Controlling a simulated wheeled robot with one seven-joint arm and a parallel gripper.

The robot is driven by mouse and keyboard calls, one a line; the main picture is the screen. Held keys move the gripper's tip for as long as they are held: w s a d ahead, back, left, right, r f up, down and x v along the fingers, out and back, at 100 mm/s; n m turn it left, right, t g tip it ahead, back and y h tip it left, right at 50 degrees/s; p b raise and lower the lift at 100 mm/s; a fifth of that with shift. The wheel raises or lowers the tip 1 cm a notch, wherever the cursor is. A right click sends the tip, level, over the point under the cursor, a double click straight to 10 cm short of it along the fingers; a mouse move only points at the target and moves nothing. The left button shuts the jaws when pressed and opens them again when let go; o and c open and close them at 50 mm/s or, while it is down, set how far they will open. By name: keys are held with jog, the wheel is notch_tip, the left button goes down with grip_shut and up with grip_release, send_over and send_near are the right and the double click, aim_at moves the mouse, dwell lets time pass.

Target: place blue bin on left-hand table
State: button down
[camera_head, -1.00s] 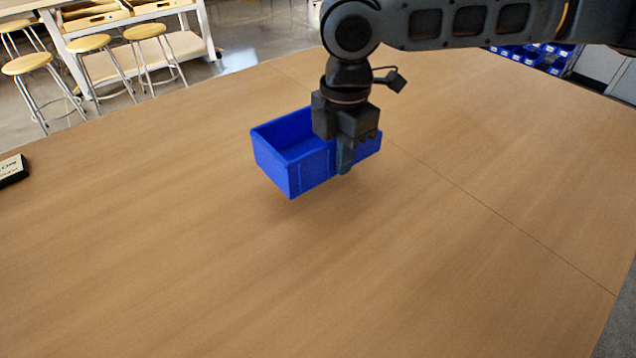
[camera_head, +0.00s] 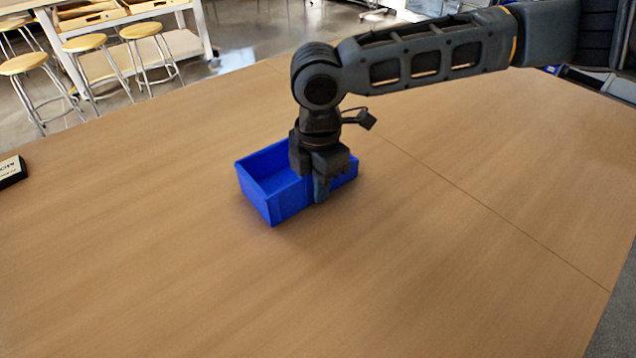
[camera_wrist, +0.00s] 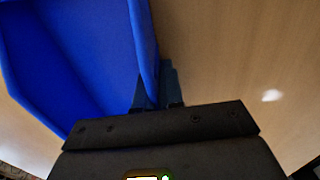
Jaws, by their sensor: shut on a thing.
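The blue bin (camera_head: 268,183) is an open-topped box, upright, over the middle of the wooden table (camera_head: 420,260). It looks at or very near the tabletop; I cannot tell whether its base touches. My gripper (camera_head: 323,190) points down and is shut on the bin's near side wall, with one finger outside it. The gripper hides the bin's right part. In the wrist view the bin (camera_wrist: 80,55) fills the upper left, and the fingers (camera_wrist: 160,88) pinch its wall.
A small dark box with a pale label (camera_head: 12,170) lies at the table's left edge. Stools (camera_head: 90,50) and a white workbench (camera_head: 140,12) stand beyond the far left edge. The tabletop around the bin is clear.

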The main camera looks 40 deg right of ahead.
jog(key=c, duration=1.3)
grip_release()
jog(key=shift+o, duration=0.2)
notch_tip(320, 180, up, 12)
jog(key=shift+r, duration=0.1)
